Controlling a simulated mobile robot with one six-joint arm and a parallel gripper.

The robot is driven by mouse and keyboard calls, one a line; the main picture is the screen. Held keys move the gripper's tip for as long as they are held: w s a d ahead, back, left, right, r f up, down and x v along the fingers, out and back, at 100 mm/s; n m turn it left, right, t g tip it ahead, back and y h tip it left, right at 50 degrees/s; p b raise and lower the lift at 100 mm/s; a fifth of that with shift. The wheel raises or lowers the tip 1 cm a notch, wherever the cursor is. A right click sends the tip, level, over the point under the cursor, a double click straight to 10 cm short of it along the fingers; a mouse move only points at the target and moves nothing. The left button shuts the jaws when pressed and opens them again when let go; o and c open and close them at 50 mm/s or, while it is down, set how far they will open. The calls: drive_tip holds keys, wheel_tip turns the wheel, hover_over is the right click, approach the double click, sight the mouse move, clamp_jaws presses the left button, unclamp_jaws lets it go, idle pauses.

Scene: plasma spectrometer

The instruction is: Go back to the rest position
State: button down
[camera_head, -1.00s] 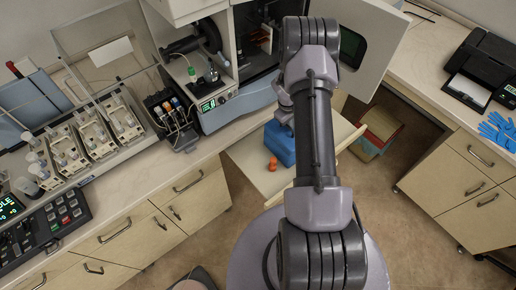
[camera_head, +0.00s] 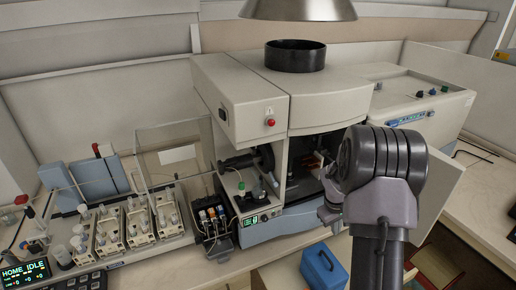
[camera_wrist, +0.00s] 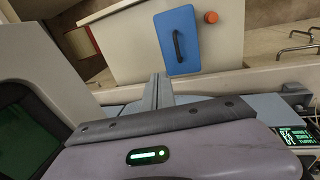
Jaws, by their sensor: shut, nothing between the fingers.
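My gripper (camera_wrist: 158,90) shows in the wrist view with its two narrow grey fingers together and nothing between them. It points toward a pale surface that carries a blue case with a dark handle (camera_wrist: 178,40). The fingertips appear just short of the case in the picture; the real gap is hard to judge. The blue case also shows in the head view (camera_head: 325,268), left of my arm.
The spectrometer's front chamber is open, and its door (camera_head: 440,205) stands out to the right. Sample racks (camera_head: 110,235) and a display reading "HOME IDLE" (camera_head: 22,272) are on the left bench. An orange object (camera_wrist: 211,17) sits beside the case. A metal hood (camera_head: 300,9) hangs above.

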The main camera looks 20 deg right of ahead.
drive_tip(key=s+a+r+m+t+y+b, duration=0.1)
drive_tip(key=s+a+r+t+b, duration=0.15)
drive_tip(key=a+b, duration=0.6)
drive_tip(key=s+a+r+m+t+b, duration=0.1)
drive_tip(key=s+a+r+m+b, duration=0.3)
drive_tip(key=a, duration=0.7)
drive_tip(key=s+a+f+t+y+b, duration=0.1)
drive_tip(key=s+a+f+y+b, duration=0.2)
drive_tip(key=s+a+f+b, duration=0.3)
drive_tip(key=s+a+b, duration=0.4)
drive_tip(key=s+a, duration=0.4)
drive_tip(key=a, duration=0.1)
drive_tip(key=shift+s+t+y+b, duration=0.2)
drive_tip(key=shift+t+y+b, duration=0.15)
drive_tip(key=shift+y+b, duration=0.05)
drive_tip(key=shift+d, duration=0.15)
